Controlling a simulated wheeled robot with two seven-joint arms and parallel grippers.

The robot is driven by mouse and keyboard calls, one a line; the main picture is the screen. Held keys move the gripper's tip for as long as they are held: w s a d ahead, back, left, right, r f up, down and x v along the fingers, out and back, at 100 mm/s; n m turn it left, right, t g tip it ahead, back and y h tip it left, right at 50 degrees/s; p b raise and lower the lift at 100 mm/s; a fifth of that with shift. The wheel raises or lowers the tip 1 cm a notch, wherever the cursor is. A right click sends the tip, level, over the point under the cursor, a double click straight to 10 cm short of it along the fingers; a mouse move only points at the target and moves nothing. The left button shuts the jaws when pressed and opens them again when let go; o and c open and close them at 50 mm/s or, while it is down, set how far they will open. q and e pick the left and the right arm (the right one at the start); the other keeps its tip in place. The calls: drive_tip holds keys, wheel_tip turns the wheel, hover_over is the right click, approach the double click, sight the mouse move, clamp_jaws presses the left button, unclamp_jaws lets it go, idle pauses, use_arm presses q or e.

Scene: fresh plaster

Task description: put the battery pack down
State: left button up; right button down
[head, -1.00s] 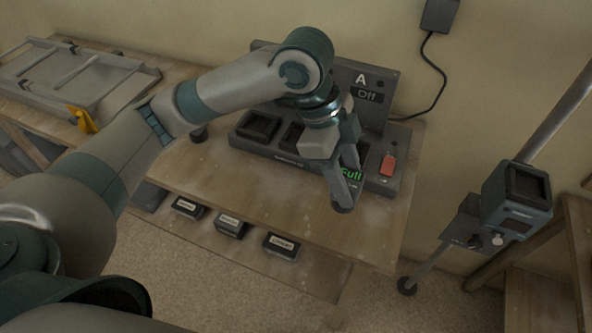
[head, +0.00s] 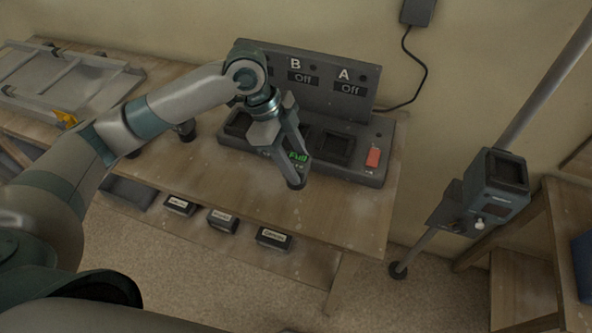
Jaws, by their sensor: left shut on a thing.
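My left gripper (head: 286,168) points down at the front edge of the charger, shut on a dark battery pack (head: 298,157). The pack shows a green "Full" display between the fingers; most of it is hidden by them. The charger (head: 375,176) is a dark block on the bench with a back panel (head: 325,100). The panel labels "B" and "A" both read "Off"; my arm hides its left part. The right bay (head: 336,149) looks empty, and a left bay (head: 238,123) shows partly. I cannot tell whether the pack touches anything. My right gripper is not in view.
A red switch (head: 373,157) sits at the charger's right end. The wooden bench (head: 340,215) has bare room in front. Three labelled dark boxes (head: 273,238) lie on the lower shelf. A pole-mounted device (head: 495,190) stands right. A grey metal frame (head: 75,80) lies left.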

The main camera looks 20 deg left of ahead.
use_arm(q)
drive_tip(key=shift+f, duration=0.35)
wheel_tip(320, 180, down, 2)
drive_tip(key=shift+p, duration=0.7)
drive_tip(key=shift+f, duration=0.65)
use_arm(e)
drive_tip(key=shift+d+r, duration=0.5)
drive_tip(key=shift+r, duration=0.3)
use_arm(q)
drive_tip(key=o, duration=1.4)
drive_tip(key=shift+f, duration=0.1)
drive_tip(key=shift+o, duration=0.2)
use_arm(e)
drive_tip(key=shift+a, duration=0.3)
